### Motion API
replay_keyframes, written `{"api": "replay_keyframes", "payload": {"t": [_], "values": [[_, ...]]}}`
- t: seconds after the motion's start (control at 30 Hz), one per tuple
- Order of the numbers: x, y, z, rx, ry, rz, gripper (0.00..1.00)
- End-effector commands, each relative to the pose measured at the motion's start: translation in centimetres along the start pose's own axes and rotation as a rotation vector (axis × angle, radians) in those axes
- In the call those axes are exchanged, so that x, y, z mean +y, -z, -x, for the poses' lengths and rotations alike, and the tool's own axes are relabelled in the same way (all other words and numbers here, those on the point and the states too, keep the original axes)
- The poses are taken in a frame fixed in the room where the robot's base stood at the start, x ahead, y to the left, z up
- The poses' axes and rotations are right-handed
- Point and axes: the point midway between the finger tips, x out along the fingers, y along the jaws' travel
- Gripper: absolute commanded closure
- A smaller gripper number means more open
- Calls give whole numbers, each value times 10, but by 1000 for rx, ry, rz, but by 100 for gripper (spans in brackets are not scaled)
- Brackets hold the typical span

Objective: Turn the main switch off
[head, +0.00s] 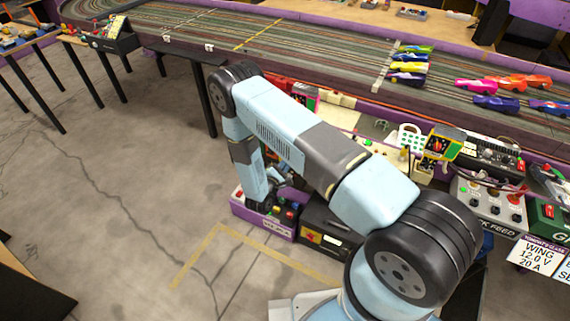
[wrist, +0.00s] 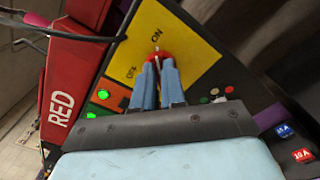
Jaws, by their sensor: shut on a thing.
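The main switch is a red rotary knob (wrist: 158,56) on a yellow plate (wrist: 185,35) in the wrist view. The plate is printed ON above the knob and OFF to its lower left. A white mark on the knob shows near the ON side, but its exact angle is partly hidden. My gripper (wrist: 158,68) has both blue fingers closed around the knob, covering its lower part. In the head view my arm reaches down beside the track bench, and the switch and fingertips cannot be made out clearly.
A red box marked RED (wrist: 62,95) stands left of the plate. Green (wrist: 103,95) and orange (wrist: 113,88) parts lie beside my fingers. In the head view, the slot track (head: 300,60) with several cars runs behind my arm; open floor (head: 120,200) lies left.

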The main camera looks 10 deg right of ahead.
Motion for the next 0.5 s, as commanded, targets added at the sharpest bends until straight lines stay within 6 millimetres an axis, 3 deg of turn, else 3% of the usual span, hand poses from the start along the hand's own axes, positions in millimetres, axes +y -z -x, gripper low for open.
{"api": "replay_keyframes", "payload": {"t": [0.5], "values": [[3, 0, -1, 0, -4, 337, 100]]}}
